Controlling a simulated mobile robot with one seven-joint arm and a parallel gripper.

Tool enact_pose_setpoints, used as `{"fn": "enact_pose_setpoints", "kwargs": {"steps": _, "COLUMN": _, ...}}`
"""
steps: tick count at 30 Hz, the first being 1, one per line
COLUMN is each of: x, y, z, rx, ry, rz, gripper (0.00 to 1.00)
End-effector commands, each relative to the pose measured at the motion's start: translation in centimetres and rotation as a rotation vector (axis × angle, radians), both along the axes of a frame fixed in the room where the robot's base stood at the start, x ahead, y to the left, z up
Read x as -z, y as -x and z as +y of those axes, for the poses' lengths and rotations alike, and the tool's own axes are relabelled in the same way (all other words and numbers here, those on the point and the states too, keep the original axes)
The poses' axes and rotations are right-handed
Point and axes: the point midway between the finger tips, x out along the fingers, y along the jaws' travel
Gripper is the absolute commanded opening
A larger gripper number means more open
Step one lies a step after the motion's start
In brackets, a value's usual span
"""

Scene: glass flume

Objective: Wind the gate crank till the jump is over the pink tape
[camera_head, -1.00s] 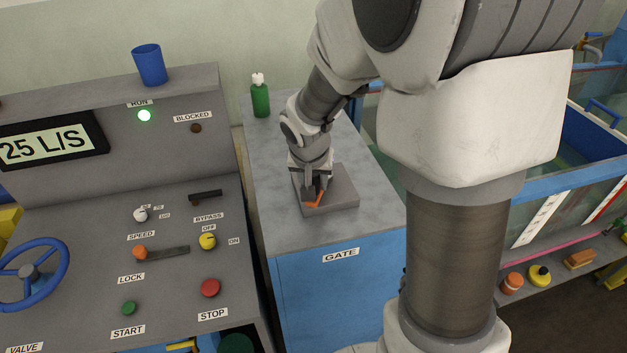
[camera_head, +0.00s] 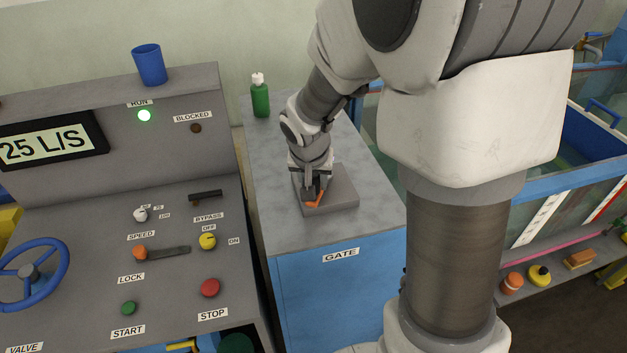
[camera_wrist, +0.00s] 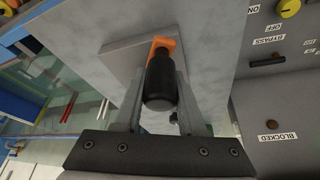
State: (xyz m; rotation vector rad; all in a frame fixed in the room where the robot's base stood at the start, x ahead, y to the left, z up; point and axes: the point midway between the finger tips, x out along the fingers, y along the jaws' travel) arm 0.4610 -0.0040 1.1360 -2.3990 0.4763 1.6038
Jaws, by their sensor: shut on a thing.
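The gate crank has an orange arm (camera_head: 315,203) on a grey square base on top of the GATE cabinet. Its black handle (camera_wrist: 161,82) shows in the wrist view between the fingers, with the orange arm (camera_wrist: 161,44) behind it. My gripper (camera_head: 314,188) is shut on the black handle, pointing down. A pink tape line (camera_head: 540,248) runs along the lower side of the flume (camera_head: 575,182) at the right. My arm hides much of the flume, and I cannot make out the jump in the water.
A green bottle (camera_head: 260,97) stands at the cabinet's back. A blue cup (camera_head: 149,65) sits on the panel top. Small items lie on the shelf below the flume.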

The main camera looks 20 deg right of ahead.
Motion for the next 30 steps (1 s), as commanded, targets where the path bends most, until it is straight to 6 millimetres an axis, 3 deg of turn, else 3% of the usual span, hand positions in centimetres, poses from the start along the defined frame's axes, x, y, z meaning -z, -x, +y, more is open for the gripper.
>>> {"fn": "enact_pose_setpoints", "kwargs": {"steps": 19, "x": 0.0, "y": 0.7, "z": -1.3, "rx": 0.004, "ry": 0.000, "rz": 0.000, "gripper": 0.00}}
{"fn": "enact_pose_setpoints", "kwargs": {"steps": 20, "x": 0.0, "y": 0.7, "z": -1.3, "rx": 0.005, "ry": 0.001, "rz": 0.000, "gripper": 0.42}}
{"fn": "enact_pose_setpoints", "kwargs": {"steps": 21, "x": 0.0, "y": 0.7, "z": -1.3, "rx": 0.004, "ry": 0.000, "rz": 0.000, "gripper": 0.49}}
{"fn": "enact_pose_setpoints", "kwargs": {"steps": 25, "x": 0.0, "y": 0.7, "z": -1.2, "rx": 0.003, "ry": 0.000, "rz": 0.000, "gripper": 0.69}}
{"fn": "enact_pose_setpoints", "kwargs": {"steps": 30, "x": 0.0, "y": 0.7, "z": -1.2, "rx": 0.001, "ry": 0.001, "rz": 0.000, "gripper": 0.69}}
